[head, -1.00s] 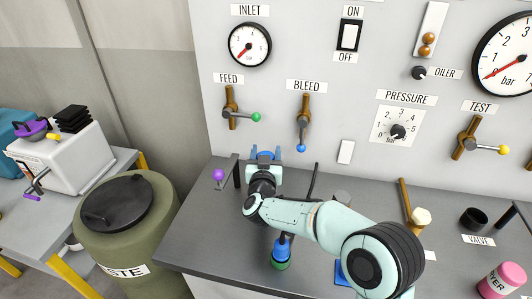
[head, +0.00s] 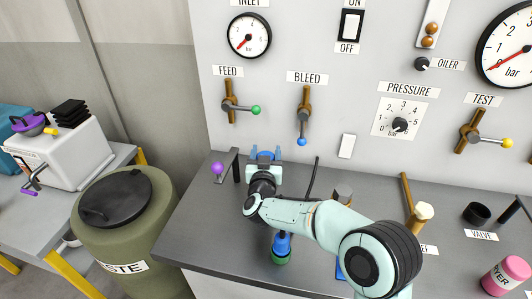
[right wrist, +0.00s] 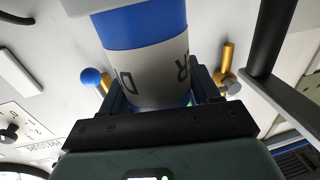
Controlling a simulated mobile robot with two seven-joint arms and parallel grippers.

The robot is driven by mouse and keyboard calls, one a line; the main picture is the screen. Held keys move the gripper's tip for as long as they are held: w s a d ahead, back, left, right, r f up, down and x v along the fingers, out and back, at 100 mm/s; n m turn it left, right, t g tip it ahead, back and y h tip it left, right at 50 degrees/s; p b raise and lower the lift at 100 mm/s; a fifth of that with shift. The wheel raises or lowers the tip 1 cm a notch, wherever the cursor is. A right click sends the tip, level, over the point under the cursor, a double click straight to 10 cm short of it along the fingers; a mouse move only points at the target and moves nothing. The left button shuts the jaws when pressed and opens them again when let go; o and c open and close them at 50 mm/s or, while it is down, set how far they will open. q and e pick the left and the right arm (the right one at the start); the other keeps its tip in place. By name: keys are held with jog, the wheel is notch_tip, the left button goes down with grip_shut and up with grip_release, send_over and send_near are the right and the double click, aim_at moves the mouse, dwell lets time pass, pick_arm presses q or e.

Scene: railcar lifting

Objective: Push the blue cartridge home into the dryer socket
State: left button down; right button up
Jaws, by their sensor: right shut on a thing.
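My right gripper (head: 264,163) is at the back left of the bench, close to the wall panel under the FEED and BLEED valves. It is shut on the blue cartridge (head: 265,154), of which only small blue parts show around the gripper in the head view. In the right wrist view the blue cartridge (right wrist: 146,28) has a pale label band with partly visible letters, and stands between the two fingers. A pale grey part (right wrist: 88,5) meets its top edge there. I cannot tell whether this is the dryer socket, or how deep the cartridge sits. My left gripper is not in view.
A purple-knobbed post (head: 217,168) and dark bracket stand just left of the gripper. A pink DRYER-type canister (head: 503,278) lies at the right. The waste drum (head: 125,225) is left of the bench.

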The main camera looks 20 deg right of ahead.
jog(key=shift+f, duration=0.3)
jog(key=o, duration=1.4)
notch_tip(320, 180, up, 20)
jog(key=p, duration=0.5)
